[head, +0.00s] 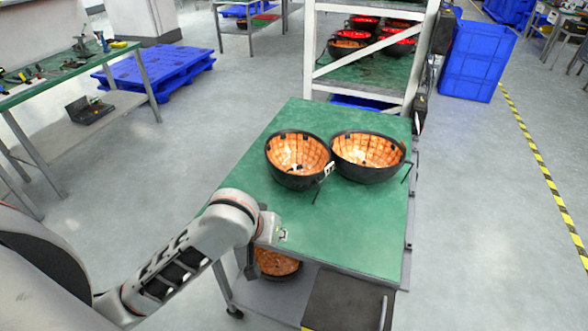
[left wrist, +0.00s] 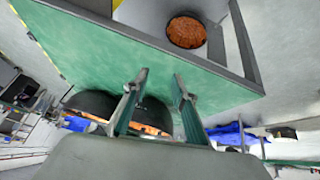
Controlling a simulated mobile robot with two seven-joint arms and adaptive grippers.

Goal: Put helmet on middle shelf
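Two black bowl-shaped helmets with lit orange insides, the left one (head: 298,180) and the right one (head: 372,178), sit side by side, open side up, on the green cart top (head: 355,235). My left gripper (head: 282,236) is over the cart's near left edge, nearer than the helmets. In the left wrist view its two fingers (left wrist: 156,92) are spread apart, and a dark helmet (left wrist: 92,102) shows beyond them, partly hidden by a finger. The white rack (head: 376,46) stands behind the cart; several red-lit helmets (head: 349,44) are on its visible green shelf. My right gripper is not in view.
Another helmet (head: 277,264) is on the cart's lower shelf, also in the left wrist view (left wrist: 187,32). A blue bin (head: 473,62) stands right of the rack. A workbench (head: 62,75) and blue pallet (head: 155,72) are at left. The cart top's near part is bare.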

